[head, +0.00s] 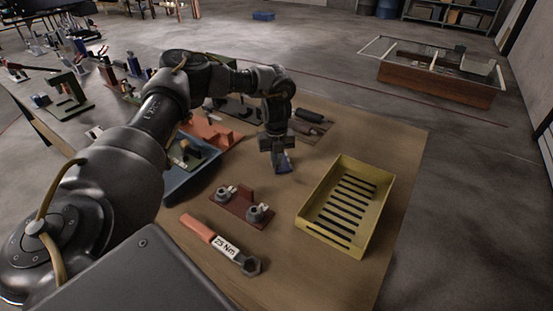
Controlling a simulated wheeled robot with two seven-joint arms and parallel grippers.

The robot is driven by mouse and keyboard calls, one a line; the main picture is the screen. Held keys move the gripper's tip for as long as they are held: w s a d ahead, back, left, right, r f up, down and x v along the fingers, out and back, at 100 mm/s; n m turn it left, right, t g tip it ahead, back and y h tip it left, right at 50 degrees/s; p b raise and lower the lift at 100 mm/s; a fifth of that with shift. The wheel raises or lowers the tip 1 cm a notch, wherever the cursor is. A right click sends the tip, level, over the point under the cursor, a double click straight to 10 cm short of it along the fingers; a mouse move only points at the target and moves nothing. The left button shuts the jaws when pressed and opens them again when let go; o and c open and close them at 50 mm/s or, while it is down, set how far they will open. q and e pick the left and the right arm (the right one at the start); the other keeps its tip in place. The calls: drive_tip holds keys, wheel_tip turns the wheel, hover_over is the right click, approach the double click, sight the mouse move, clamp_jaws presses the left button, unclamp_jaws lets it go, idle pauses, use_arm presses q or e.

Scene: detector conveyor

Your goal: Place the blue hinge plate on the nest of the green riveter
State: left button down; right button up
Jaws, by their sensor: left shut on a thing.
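My left gripper (279,150) is above the middle of the wooden table, pointing down. It is shut on a small blue piece, which looks like the blue hinge plate (283,163); the fingers hide part of it. A dark green C-shaped device (70,92) stands at the far left of the table and may be the green riveter. Its nest is too small to make out. The held plate is far to the right of that device. My right gripper is not in view.
A yellow slotted tray (377,218) stands at the right. A red-brown fixture with two grey knobs (241,207) and an orange-handled wrench (222,244) lie in front. A blue bin (180,185) is partly behind my arm. Bare tabletop lies around the gripper's right side.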

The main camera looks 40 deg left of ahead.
use_arm(q)
drive_tip(key=c, duration=1.5)
unclamp_jaws()
drive_tip(key=shift+f, duration=0.1)
wheel_tip(320, 180, up, 12)
drive_tip(key=shift+r, duration=0.2)
drive_tip(key=shift+o, duration=0.5)
